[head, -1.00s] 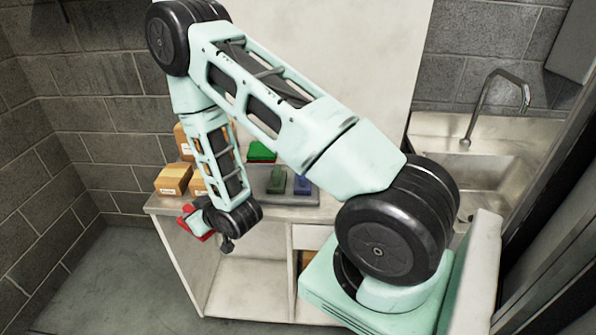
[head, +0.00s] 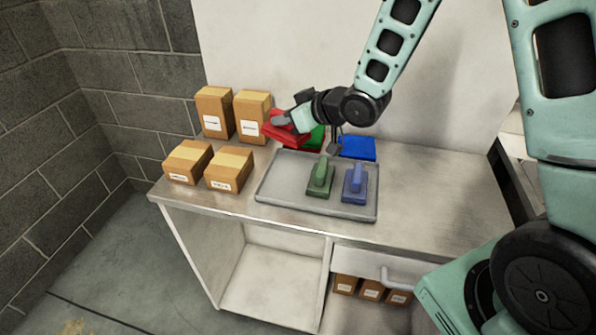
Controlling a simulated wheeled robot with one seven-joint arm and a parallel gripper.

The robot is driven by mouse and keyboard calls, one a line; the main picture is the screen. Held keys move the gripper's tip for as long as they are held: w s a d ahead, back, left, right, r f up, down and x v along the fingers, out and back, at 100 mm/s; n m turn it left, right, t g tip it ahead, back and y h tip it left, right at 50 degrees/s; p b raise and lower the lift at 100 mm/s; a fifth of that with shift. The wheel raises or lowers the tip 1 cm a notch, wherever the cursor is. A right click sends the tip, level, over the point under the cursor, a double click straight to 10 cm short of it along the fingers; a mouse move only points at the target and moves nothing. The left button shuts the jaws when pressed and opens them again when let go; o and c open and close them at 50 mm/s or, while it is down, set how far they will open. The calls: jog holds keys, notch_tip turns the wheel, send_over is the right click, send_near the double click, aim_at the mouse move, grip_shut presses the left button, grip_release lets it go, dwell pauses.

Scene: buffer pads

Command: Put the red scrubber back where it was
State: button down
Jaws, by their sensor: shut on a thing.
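My gripper (head: 291,121) is shut on the red scrubber (head: 280,118), at the back of the counter, left of the green pad (head: 317,137). Red also shows just under the scrubber; I cannot tell whether it is the scrubber's base or a separate red pad, nor whether the scrubber touches anything below. The grey tray (head: 273,186) lies in front on the counter. A green scrubber (head: 320,180) and a blue scrubber (head: 354,184) stand on its middle and right. The left part of the tray is bare.
A blue pad (head: 357,148) lies behind the tray at the right. Several cardboard boxes (head: 229,169) stand at the counter's left, close to the gripper. A white wall panel (head: 270,45) rises behind. The counter's right side (head: 440,190) is clear.

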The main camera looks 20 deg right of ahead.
notch_tip(320, 180, down, 10)
jog(key=shift+r+p, duration=0.25)
jog(key=shift+p, duration=0.3)
jog(key=shift+a, duration=0.1)
jog(key=shift+f+b, duration=0.55)
jog(key=shift+b, duration=0.05)
jog(key=shift+f, duration=0.1)
jog(key=c, duration=1.3)
grip_release()
jog(key=shift+o, duration=0.2)
